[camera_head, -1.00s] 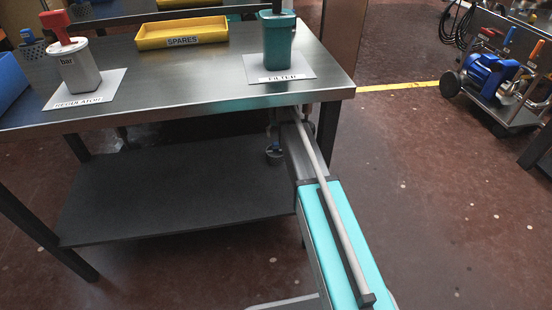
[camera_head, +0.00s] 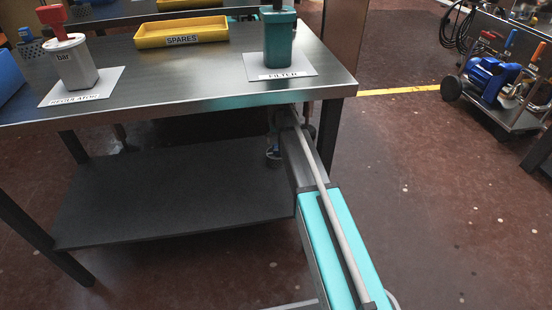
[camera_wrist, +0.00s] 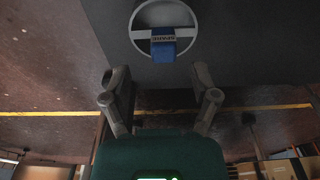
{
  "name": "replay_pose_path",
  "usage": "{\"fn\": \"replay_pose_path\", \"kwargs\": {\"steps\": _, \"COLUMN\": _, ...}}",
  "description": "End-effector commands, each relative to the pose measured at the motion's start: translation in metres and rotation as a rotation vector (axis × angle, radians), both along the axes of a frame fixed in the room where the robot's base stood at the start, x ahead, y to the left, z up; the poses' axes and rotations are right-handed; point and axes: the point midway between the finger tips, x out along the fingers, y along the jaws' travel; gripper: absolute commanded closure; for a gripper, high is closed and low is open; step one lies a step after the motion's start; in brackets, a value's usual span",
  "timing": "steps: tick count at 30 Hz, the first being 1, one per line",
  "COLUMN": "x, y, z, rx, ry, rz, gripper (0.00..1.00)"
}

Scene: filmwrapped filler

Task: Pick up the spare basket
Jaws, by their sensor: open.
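A small blue piece (camera_wrist: 163,50) with a pale label, upside down and apparently reading SPARE, shows in the wrist view. It lies within a pale ring (camera_wrist: 134,22) with a crossbar, against a dark grey surface (camera_wrist: 240,50). I cannot tell whether this is the spare basket or only part of it. My gripper (camera_wrist: 158,84) is open, its fingers apart and empty, with the blue piece beyond and between the tips.
The metal table (camera_head: 200,75) carries a yellow SPARES tray (camera_head: 182,42), a teal container (camera_head: 279,42) on a FILTER card and a grey container (camera_head: 76,66) on a REGULATOR card. A dark lower shelf (camera_head: 170,195) lies beneath. A blue pump cart (camera_head: 490,80) stands right; floor between is clear.

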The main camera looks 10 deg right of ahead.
Motion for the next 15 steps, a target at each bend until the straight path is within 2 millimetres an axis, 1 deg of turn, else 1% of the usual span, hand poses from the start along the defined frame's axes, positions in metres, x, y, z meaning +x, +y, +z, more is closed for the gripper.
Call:
{"fn": "replay_pose_path", "kwargs": {"steps": 1, "x": 0.000, "y": 0.001, "z": -0.008, "rx": 0.000, "ry": 0.000, "rz": 0.000, "gripper": 0.23}}
{"fn": "replay_pose_path", "kwargs": {"steps": 3, "x": 0.000, "y": 0.002, "z": -0.014, "rx": 0.000, "ry": 0.000, "rz": 0.000, "gripper": 0.23}}
{"fn": "replay_pose_path", "kwargs": {"steps": 9, "x": 0.000, "y": 0.004, "z": -0.029, "rx": 0.000, "ry": 0.000, "rz": -0.001, "gripper": 0.23}}
{"fn": "replay_pose_path", "kwargs": {"steps": 15, "x": 0.002, "y": 0.004, "z": -0.040, "rx": 0.000, "ry": 0.000, "rz": -0.001, "gripper": 0.23}}
